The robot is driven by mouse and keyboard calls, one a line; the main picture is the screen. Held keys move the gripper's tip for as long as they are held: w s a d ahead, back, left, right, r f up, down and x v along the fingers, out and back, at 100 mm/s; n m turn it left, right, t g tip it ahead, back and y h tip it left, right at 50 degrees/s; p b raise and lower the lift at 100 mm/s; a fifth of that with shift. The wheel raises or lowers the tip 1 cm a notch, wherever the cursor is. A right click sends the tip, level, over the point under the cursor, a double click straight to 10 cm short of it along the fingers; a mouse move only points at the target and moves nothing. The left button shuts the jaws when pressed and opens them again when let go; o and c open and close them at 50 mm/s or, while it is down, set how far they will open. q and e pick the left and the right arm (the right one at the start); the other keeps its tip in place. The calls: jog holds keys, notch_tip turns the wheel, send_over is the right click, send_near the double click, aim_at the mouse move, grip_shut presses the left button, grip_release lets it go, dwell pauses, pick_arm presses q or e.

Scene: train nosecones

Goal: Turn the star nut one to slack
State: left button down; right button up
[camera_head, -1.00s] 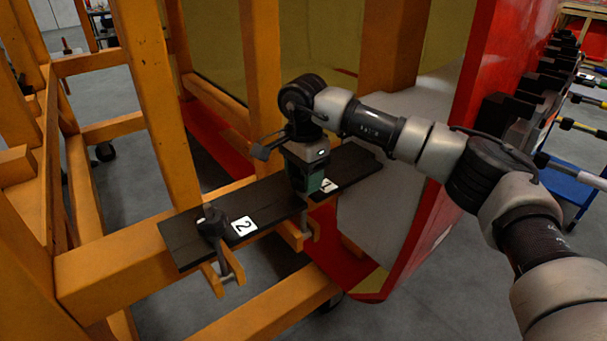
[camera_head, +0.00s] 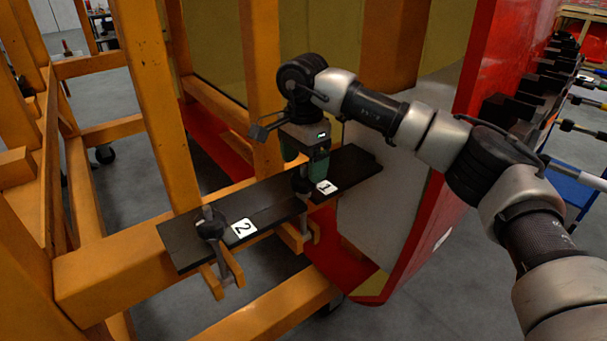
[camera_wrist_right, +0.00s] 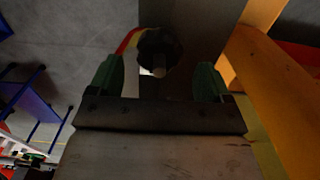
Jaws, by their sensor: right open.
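Star nut one is a dark, lobed knob (camera_wrist_right: 160,50) with a pale bolt end, seen between the two green fingers in the right wrist view. In the head view it is mostly hidden by my right gripper (camera_head: 305,168), beside the white label 1 (camera_head: 327,187) on the black plate (camera_head: 272,196). My right gripper points down, open, its fingers on either side of the nut with gaps showing in the right wrist view (camera_wrist_right: 160,78). My left gripper is not in view.
A second black star nut (camera_head: 211,227) sits on the plate by label 2 (camera_head: 243,228). Orange frame posts (camera_head: 158,110) stand behind and left of the plate. The red nosecone shell (camera_head: 430,225) curves close on the right.

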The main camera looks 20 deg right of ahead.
notch_tip(320, 180, up, 7)
jog(key=shift+r, duration=0.15)
dwell(0.5)
